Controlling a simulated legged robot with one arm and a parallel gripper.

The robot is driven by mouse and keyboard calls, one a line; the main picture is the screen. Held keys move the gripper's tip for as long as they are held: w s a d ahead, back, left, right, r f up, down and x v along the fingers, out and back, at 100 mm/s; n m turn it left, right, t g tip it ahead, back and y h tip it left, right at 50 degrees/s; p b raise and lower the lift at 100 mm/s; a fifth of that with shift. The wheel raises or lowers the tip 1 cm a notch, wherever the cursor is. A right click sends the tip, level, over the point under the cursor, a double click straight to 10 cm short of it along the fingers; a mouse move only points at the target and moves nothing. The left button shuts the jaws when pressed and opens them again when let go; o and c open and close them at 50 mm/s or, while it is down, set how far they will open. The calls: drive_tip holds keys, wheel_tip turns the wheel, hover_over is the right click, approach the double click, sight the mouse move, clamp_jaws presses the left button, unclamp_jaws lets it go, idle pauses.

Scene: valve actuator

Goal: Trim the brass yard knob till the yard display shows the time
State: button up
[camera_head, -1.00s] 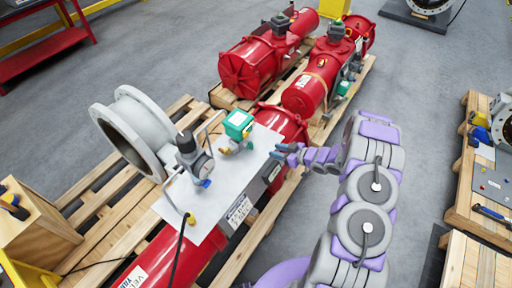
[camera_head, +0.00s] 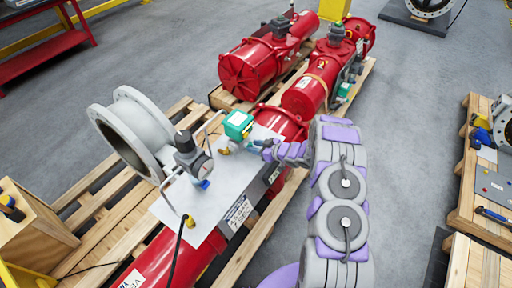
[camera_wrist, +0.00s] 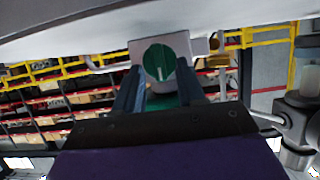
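A green box with a pale top face (camera_head: 238,124) stands on the white plate over the red actuator; I cannot read any time on it. A small yellow, brass-like part (camera_head: 225,151) sits just below it. I cannot tell whether this is the yard knob. My gripper (camera_head: 258,147) is at the right of the green box, close to it. In the wrist view its two dark fingers (camera_wrist: 160,92) stand apart. A green round face with a pale bar (camera_wrist: 159,62) shows between and beyond them. Contact cannot be made out.
A grey gauge assembly (camera_head: 192,158) and a large grey flanged ring (camera_head: 130,132) stand left of the green box. A yellow fitting (camera_head: 190,221) sits on the white plate (camera_head: 215,195). Other red actuators (camera_head: 250,68) lie behind on pallets.

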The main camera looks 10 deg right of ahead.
drive_tip(key=shift+c, duration=0.2)
clamp_jaws()
